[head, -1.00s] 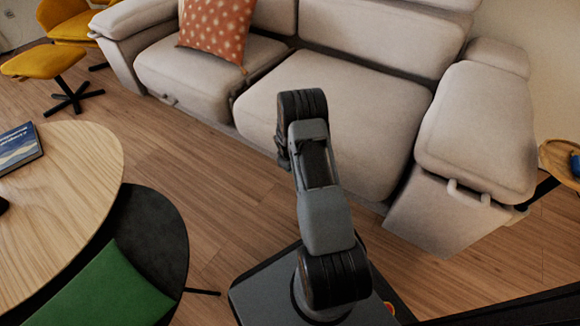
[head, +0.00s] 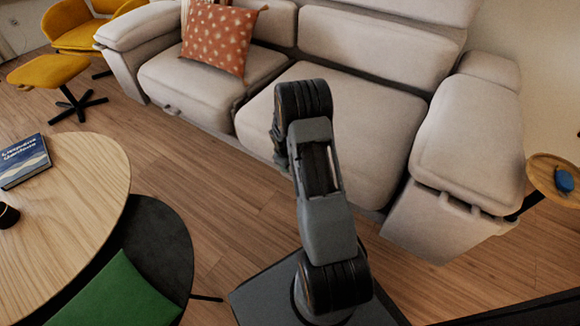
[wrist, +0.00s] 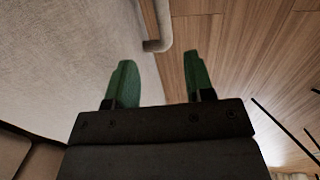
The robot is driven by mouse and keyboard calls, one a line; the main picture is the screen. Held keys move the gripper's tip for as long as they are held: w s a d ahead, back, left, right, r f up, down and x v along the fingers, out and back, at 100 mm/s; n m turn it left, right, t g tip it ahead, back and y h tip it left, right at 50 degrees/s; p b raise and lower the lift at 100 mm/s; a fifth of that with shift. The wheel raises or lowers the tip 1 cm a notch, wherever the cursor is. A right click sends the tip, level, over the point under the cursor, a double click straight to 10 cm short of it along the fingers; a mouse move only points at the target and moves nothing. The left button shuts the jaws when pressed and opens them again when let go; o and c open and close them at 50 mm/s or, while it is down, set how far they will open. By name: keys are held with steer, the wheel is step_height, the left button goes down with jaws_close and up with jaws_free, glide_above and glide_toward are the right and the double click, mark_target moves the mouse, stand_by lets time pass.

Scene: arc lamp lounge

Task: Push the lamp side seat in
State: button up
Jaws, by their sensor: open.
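The light grey sofa has a left seat (head: 205,80) with an orange cushion and a right seat (head: 335,115). No lamp shows, so I cannot tell which is the lamp side seat. A small handle (head: 171,110) shows low on the left seat's front.
A round wooden table (head: 75,195) with a book (head: 24,162) stands at left, beside a dark chair with a green cushion (head: 115,295). A yellow footstool (head: 48,69) is far left. A small side table (head: 545,172) stands by the right armrest. Wood floor (head: 225,190) is clear between.

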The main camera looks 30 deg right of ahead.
steer(key=shift+s+a+r+p, duration=0.1)
steer(key=shift+a+r+p, duration=0.1)
steer(key=shift+r, duration=0.6)
steer(key=shift+s+a+r+p, duration=0.1)
steer(key=shift+r+p, duration=0.1)
steer(key=shift+r, duration=0.55)
steer(key=s+a+r+m+p, duration=0.1)
steer(key=s+a+r+p, duration=0.15)
steer(key=r+p, duration=0.65)
steer(key=s+a+r+m+t+p, duration=0.1)
steer(key=a+r+p, duration=0.25)
steer(key=r, duration=1.15)
steer(key=s+a+r+m+p, duration=0.1)
steer(key=s+a+r+p, duration=0.3)
steer(key=r, duration=0.8)
steer(key=s+a+r+p, duration=0.2)
steer(key=s+r+p, duration=0.2)
steer(key=r, duration=0.4)
steer(key=s+a+r+m+t+y+p, duration=0.1)
steer(key=s+a+r+p, duration=0.2)
steer(key=r+p, duration=0.4)
steer(key=s+a+r+m+y+p, duration=0.1)
steer(key=s+a+r+p, duration=0.2)
steer(key=s+r+p, duration=0.2)
step_height(320, 180, up, 4)
steer(key=shift+s+f+t+p, duration=0.1)
steer(key=shift+s+t+p, duration=0.2)
steer(key=shift+s+p, duration=0.15)
